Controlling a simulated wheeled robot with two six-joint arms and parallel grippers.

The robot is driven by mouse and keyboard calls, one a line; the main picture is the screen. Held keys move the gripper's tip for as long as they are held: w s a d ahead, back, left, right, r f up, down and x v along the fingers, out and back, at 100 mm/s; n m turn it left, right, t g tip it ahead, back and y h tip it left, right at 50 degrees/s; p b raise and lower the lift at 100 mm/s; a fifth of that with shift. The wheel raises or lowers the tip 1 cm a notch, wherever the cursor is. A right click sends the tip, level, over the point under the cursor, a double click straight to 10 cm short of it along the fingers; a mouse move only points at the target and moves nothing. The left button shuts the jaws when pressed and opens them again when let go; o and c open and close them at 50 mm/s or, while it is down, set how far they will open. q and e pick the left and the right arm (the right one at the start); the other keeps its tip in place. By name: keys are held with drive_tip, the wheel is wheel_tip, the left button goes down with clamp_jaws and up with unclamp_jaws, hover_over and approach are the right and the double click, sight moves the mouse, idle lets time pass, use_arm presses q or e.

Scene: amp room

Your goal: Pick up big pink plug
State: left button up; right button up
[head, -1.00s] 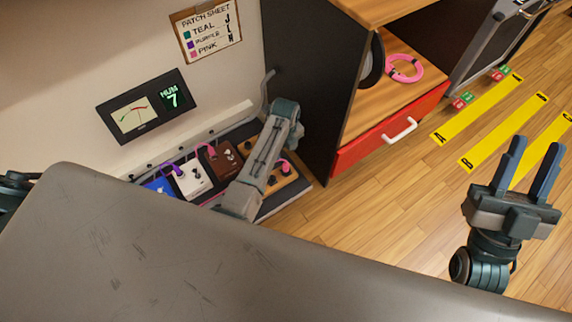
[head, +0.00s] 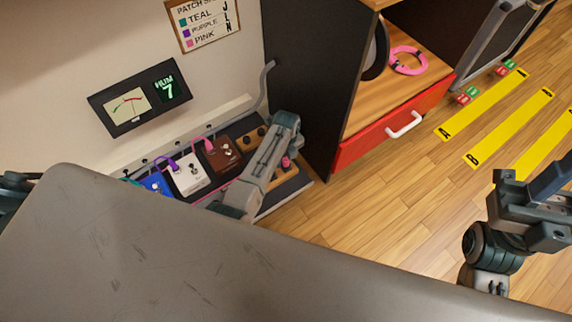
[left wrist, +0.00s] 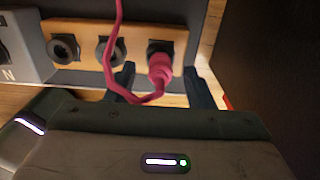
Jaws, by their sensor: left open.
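The big pink plug (left wrist: 160,72) sits in the right-hand black jack of a wooden panel (left wrist: 75,28) in the left wrist view. Its pink cable loops down and to the left, then up past the middle jack. My left gripper (left wrist: 164,86) is open, with one finger on each side of the plug; I cannot tell whether they touch it. In the head view a bit of pink (head: 286,162) shows beside my left forearm, which hides much of the wooden unit and the left fingers. My right gripper (head: 532,190) is at the right edge, partly cut off, its fingers apart.
White (head: 187,176) and brown (head: 222,155) pedals stand left of my left forearm. A black cabinet side (head: 312,90) rises close to the right. A red drawer (head: 380,138) with a white handle is beyond it. Wooden floor (head: 400,200) is clear in front.

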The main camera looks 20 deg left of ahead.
use_arm(q)
drive_tip(key=shift+f, duration=0.7)
drive_tip(key=shift+c, duration=0.5)
clamp_jaws()
drive_tip(key=shift+r, duration=0.15)
